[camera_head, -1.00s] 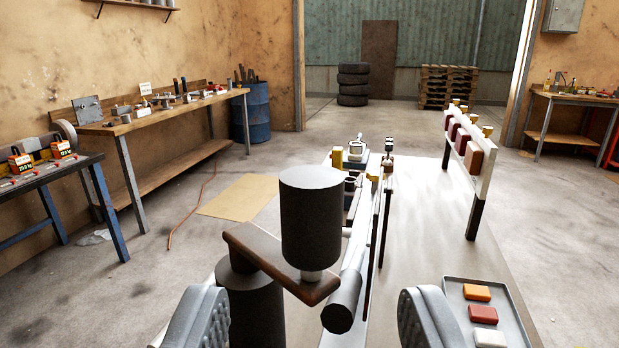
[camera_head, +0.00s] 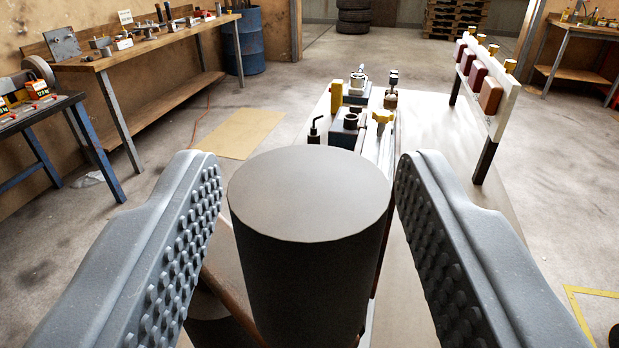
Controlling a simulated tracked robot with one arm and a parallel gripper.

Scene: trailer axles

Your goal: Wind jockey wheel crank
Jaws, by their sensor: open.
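The crank's upright black handle grip (camera_head: 308,260) stands large in the middle of the view. My gripper (camera_head: 308,172) is open. One ridged grey finger is on each side of the handle, with a visible gap at both sides. The brown crank arm (camera_head: 222,292) shows low and left of the handle, mostly hidden behind it and my left finger. The jockey wheel post below is almost wholly hidden.
Behind the handle, the trailer drawbar carries several small fittings, among them a yellow block (camera_head: 336,98). A white rack with red blocks (camera_head: 489,95) stands at right. Workbenches (camera_head: 130,55) line the left wall. A tan mat (camera_head: 240,133) lies on the floor.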

